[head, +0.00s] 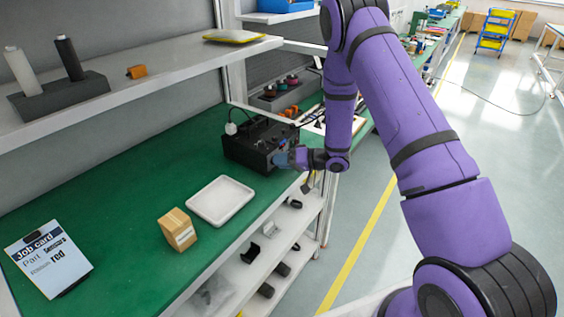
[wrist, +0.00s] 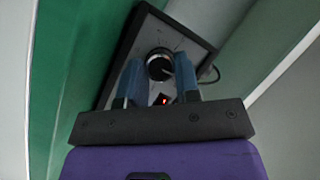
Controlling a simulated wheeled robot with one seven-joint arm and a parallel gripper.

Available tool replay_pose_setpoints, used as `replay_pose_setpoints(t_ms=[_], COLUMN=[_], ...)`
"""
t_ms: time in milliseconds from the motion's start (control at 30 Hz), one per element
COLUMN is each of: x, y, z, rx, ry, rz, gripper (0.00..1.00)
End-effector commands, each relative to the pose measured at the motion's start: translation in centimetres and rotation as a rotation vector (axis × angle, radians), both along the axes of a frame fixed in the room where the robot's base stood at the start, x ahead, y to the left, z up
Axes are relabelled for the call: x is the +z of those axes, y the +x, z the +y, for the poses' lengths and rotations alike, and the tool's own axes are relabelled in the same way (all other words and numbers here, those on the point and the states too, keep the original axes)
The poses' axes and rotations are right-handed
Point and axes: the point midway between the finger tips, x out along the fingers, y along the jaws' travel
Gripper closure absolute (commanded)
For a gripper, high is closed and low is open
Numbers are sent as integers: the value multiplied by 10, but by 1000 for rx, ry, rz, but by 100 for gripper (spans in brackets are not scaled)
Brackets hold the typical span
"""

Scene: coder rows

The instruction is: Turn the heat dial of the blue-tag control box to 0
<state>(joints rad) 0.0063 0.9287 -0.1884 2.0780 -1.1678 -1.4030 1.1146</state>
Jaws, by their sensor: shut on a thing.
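The black control box (head: 252,143) stands on the green bench top at the back right in the head view. Its front panel (wrist: 188,44) fills the middle of the wrist view, tilted in the picture. A round black dial with a pale ring (wrist: 158,62) sits on the panel. My gripper (wrist: 159,70) is at the panel, its two blue fingers on either side of the dial and shut on it. In the head view my gripper (head: 284,158) meets the box's front. A small lit red-orange mark (wrist: 194,117) shows below the dial. The dial's scale and any blue tag cannot be made out.
A white tray (head: 221,201), a cardboard box (head: 178,230) and a job card (head: 48,260) lie on the green bench (head: 118,206) left of the control box. A shelf (head: 150,73) overhangs the bench. A dark cable (wrist: 212,74) runs beside the box.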

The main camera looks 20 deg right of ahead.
Motion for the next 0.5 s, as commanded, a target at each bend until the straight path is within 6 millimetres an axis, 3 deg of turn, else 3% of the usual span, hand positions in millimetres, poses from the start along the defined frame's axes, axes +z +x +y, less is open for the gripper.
replay_pose_setpoints(t_ms=[500], x=[3], y=[-2], z=[1], rx=[0], ry=[-254], rz=[-184], gripper=[93])
